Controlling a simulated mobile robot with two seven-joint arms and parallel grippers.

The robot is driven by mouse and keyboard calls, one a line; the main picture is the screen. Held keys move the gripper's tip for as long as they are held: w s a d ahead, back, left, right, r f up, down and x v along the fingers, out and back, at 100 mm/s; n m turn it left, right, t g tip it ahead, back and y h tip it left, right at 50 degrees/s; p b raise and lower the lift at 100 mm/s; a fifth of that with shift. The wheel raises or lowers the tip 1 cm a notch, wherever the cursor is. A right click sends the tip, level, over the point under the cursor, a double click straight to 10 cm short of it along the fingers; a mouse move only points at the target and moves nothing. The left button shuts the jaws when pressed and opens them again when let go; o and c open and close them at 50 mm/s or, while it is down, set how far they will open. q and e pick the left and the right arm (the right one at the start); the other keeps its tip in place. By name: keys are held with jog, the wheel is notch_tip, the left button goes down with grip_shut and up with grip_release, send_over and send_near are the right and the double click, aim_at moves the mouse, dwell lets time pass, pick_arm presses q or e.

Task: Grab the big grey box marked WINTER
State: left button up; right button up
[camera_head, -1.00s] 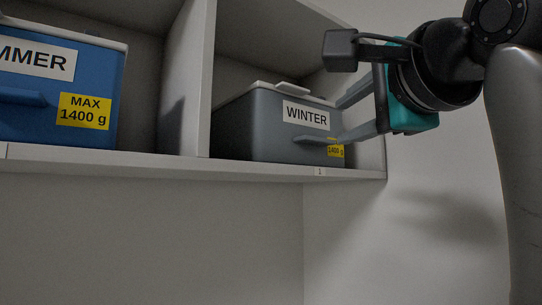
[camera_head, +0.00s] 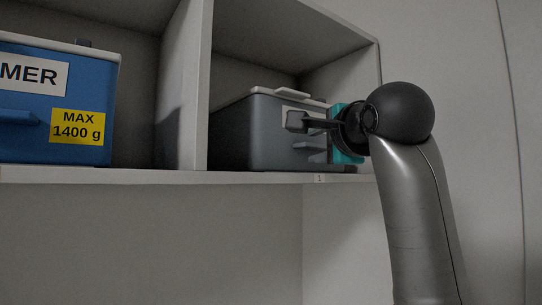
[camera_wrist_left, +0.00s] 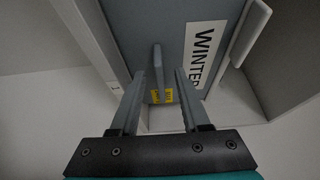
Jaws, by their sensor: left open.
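The grey WINTER box (camera_head: 245,138) stands in the right cubby with its pale lid on. Its WINTER label is mostly covered by my wrist in the head view but shows in the left wrist view (camera_wrist_left: 204,50). My right gripper is not in view.
A blue box (camera_head: 55,140) with a yellow MAX 1400 g sticker sits in the left cubby. An upright divider (camera_head: 186,100) separates the cubbies. The shelf edge (camera_head: 150,176) runs below both boxes, and the cubby's right side wall is close to my wrist.

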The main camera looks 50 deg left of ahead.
pick_arm(q)
jog(key=shift+w+a, duration=0.15)
jog(key=shift+a, duration=0.2)
grip_shut()
dwell(1.2)
jog(key=shift+r, duration=0.1)
